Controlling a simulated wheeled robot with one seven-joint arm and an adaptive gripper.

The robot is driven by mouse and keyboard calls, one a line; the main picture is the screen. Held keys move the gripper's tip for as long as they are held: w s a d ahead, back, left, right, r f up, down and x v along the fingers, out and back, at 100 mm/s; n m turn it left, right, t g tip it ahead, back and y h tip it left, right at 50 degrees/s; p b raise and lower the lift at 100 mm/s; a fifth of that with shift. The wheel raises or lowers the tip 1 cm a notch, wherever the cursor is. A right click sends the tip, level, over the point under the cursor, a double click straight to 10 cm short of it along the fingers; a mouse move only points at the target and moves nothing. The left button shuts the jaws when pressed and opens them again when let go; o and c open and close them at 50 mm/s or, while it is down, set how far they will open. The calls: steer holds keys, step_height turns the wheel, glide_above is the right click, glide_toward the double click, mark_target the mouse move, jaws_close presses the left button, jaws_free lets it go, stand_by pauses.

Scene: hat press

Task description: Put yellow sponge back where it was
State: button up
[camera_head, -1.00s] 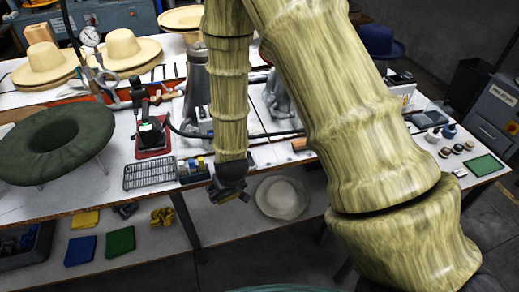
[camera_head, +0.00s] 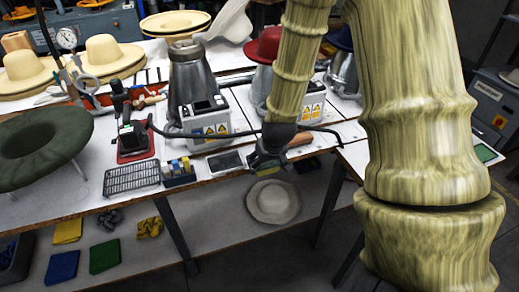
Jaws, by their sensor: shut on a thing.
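My gripper (camera_head: 266,162) is over the front edge of the workbench, left of the middle of the picture's right half. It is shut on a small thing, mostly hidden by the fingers. Only a trace of dull yellow shows there, consistent with the yellow sponge, but its shape is unclear. Just left on the bench stands a dark holder (camera_head: 179,181) with small yellow and blue pieces. On the lower shelf lie a flat yellow piece (camera_head: 68,231) and a crumpled yellow piece (camera_head: 150,228), apart from my gripper.
A wire rack (camera_head: 131,178), a black-and-red tool stand (camera_head: 134,142) and grey hat presses (camera_head: 193,82) crowd the bench. A dark tablet (camera_head: 226,161) lies near the front edge. A pale hat (camera_head: 273,201) lies on the shelf below. Blue (camera_head: 62,266) and green (camera_head: 104,256) squares lie lower left.

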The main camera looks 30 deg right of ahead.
steer(key=w+d+p, duration=0.1)
steer(key=w, duration=0.2)
steer(key=w+d, duration=0.2)
steer(key=w, duration=0.2)
steer(key=w+d+f+p, duration=0.1)
steer(key=w+d, duration=0.1)
steer(key=w, duration=0.2)
steer(key=shift+w+p, duration=0.1)
steer(key=shift+p, duration=0.2)
steer(key=shift+f+p, duration=0.6)
steer(key=shift+f, duration=1.2)
steer(key=shift+f, duration=0.1)
steer(key=o, duration=0.9)
